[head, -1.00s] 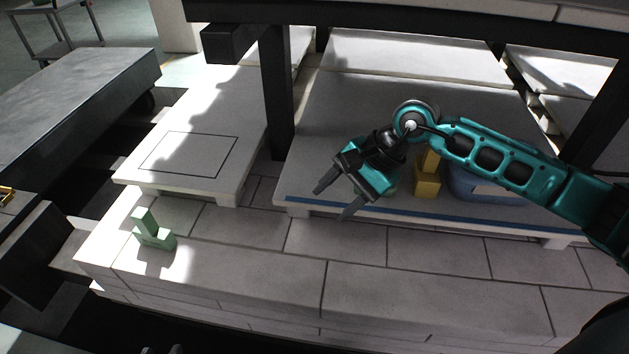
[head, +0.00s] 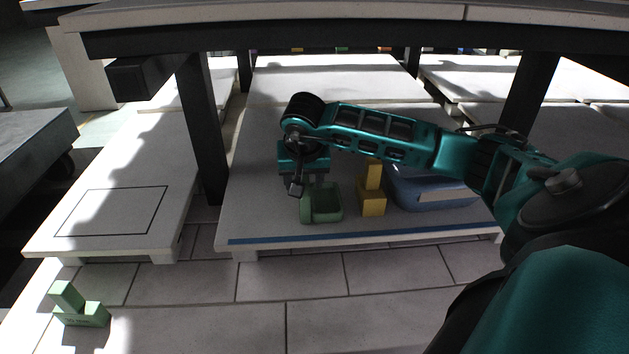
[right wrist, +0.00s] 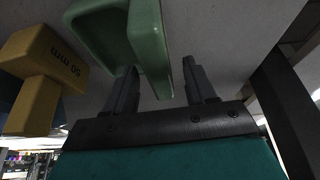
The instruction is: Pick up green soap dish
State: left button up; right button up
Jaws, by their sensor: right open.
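The green soap dish (head: 321,203) sits on the pale kiln shelf (head: 262,214), under the dark overhead beam. My right gripper (head: 296,188) is just behind and left of it in the head view. In the right wrist view the soap dish (right wrist: 122,32) lies ahead of the jaws. My right gripper (right wrist: 160,88) is open, with one wall of the dish reaching into the gap between its fingers. I cannot tell whether a finger touches it. My left gripper is not in view.
A yellow block piece (head: 372,200) stands close right of the dish, marked "50 mm" in the wrist view (right wrist: 50,65). A blue container (head: 430,186) is beyond it. A dark post (head: 202,130) stands left. A light green stepped block (head: 80,309) sits front left.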

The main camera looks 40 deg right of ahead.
jog(key=shift+w+d+f, duration=0.2)
jog(key=shift+f, duration=0.4)
grip_shut()
dwell(0.3)
